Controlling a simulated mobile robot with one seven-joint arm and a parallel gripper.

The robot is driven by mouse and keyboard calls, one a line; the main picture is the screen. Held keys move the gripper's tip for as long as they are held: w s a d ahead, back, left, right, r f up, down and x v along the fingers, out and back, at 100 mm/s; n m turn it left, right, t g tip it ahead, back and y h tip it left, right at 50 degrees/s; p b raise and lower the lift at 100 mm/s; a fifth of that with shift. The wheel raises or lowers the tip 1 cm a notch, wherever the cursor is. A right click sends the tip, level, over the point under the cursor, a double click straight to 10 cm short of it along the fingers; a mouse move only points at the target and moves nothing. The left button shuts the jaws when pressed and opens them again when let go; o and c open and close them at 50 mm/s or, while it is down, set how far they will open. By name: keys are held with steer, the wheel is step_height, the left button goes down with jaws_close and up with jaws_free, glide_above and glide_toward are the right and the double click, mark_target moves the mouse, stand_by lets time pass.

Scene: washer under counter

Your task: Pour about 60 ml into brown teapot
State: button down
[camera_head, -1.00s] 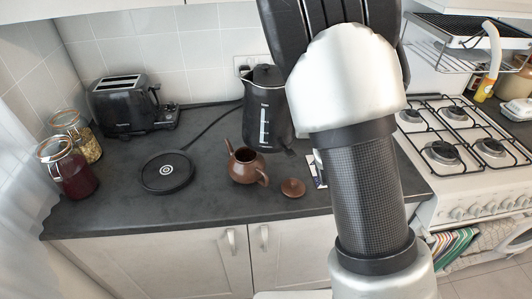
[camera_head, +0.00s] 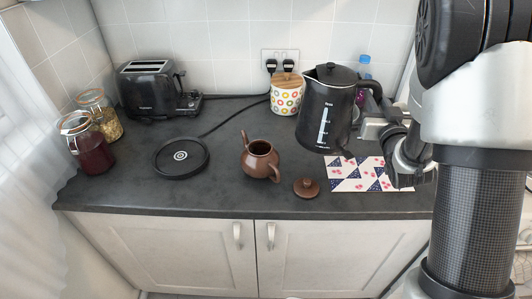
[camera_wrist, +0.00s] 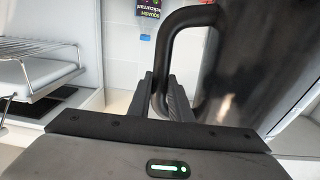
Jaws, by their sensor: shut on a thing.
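The brown teapot (camera_head: 259,161) stands upright and open on the dark counter, its spout to the upper left and its handle to the right. Its brown lid (camera_head: 306,187) lies on the counter to its right. My gripper (camera_head: 376,122) is shut on the handle of the black kettle (camera_head: 328,112), at the kettle's right side in the head view. In the wrist view the handle (camera_wrist: 168,60) sits between my gripper's fingers (camera_wrist: 163,100). The kettle is roughly upright, above and to the right of the teapot. Its contents are hidden.
The round kettle base (camera_head: 181,157) lies empty left of the teapot. A toaster (camera_head: 149,88), two jars (camera_head: 88,146), and a patterned canister (camera_head: 287,94) stand around. A patterned cloth (camera_head: 358,175) lies right of the lid. The counter's front strip is clear.

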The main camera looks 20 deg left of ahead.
step_height(320, 180, down, 6)
steer(key=w+a+n+g+y+b, duration=0.1)
steer(key=w+a+n+y+b, duration=0.1)
steer(key=b, duration=0.6)
steer(key=shift+w+a+n+g+y, duration=0.2)
steer(key=shift+w+n+g+y, duration=0.3)
steer(key=shift+y, duration=0.8)
steer(key=shift+s, duration=0.25)
